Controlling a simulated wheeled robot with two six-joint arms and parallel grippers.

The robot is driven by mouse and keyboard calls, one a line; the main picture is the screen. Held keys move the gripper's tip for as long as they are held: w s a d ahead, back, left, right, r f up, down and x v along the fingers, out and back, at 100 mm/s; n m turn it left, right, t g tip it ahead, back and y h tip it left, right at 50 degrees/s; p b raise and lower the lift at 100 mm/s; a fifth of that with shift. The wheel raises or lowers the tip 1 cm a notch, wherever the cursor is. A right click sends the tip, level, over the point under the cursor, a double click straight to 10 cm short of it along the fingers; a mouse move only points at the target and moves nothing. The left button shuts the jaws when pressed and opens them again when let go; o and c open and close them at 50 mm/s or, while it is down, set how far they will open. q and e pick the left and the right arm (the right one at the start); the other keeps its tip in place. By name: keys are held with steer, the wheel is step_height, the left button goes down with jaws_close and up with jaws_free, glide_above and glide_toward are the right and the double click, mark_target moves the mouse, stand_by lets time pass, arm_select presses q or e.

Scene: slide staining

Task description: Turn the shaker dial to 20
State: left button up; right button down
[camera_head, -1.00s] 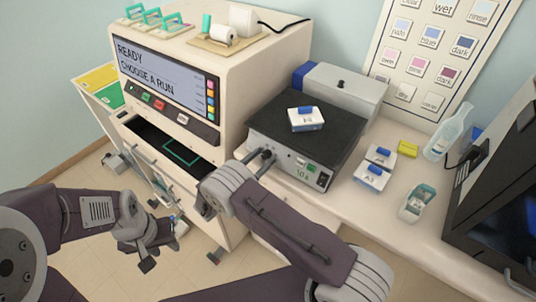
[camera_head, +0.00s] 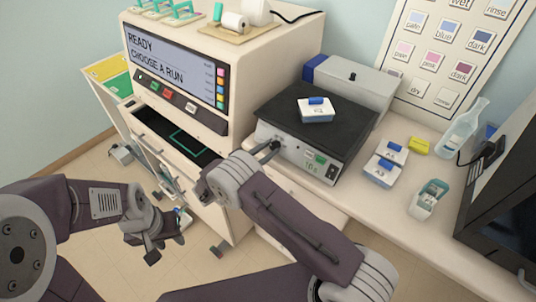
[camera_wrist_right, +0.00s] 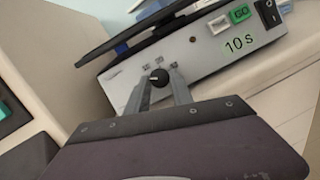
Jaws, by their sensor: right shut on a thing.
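The shaker (camera_head: 300,150) is a grey box with a black platform on the counter. Its front shows a green GO button and a "10 s" readout (camera_wrist_right: 238,44). The small black dial (camera_wrist_right: 159,77) is on the left of that front, with small number marks above it too blurred to read surely. My right gripper (camera_head: 274,147) is shut on the dial, one finger on each side of it in the right wrist view (camera_wrist_right: 160,84). The dial is hidden by the fingers in the head view. My left gripper (camera_head: 167,250) hangs empty and open at the lower left, away from the shaker.
A blue-and-white slide box (camera_head: 316,114) sits on the shaker platform. The stainer (camera_head: 240,65), with an open drawer (camera_head: 165,135), stands left.

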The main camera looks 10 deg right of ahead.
steer(key=m+g+b, duration=0.1)
steer(key=m, duration=0.1)
steer(key=m+g+b, duration=0.1)
steer(key=m+b, duration=0.1)
steer(key=shift+w+f+m+b, duration=0.2)
steer(key=shift+m+b, duration=0.1)
steer(key=shift+m, duration=0.1)
steer(key=m+g+b, duration=0.1)
steer(key=m, duration=0.1)
steer(key=m+b, duration=0.1)
steer(key=m, duration=0.1)
steer(key=shift+w+r+g, duration=0.15)
steer(key=shift+r+g, duration=0.05)
steer(key=shift+g, duration=0.2)
steer(key=m, duration=0.1)
steer(key=m+g+b, duration=0.1)
steer(key=m, duration=0.1)
steer(key=m+y+b, duration=0.1)
steer(key=m, duration=0.1)
steer(key=shift+w+r, duration=0.1)
steer(key=shift+r, duration=0.2)
steer(key=m, duration=0.1)
steer(key=m+y+b, duration=0.1)
steer(key=m, duration=0.1)
steer(key=m+g+y, duration=0.1)
steer(key=m, duration=0.1)
steer(key=shift+r+b, duration=0.3)
steer(key=shift+b, duration=0.05)
steer(key=shift+d, duration=0.1)
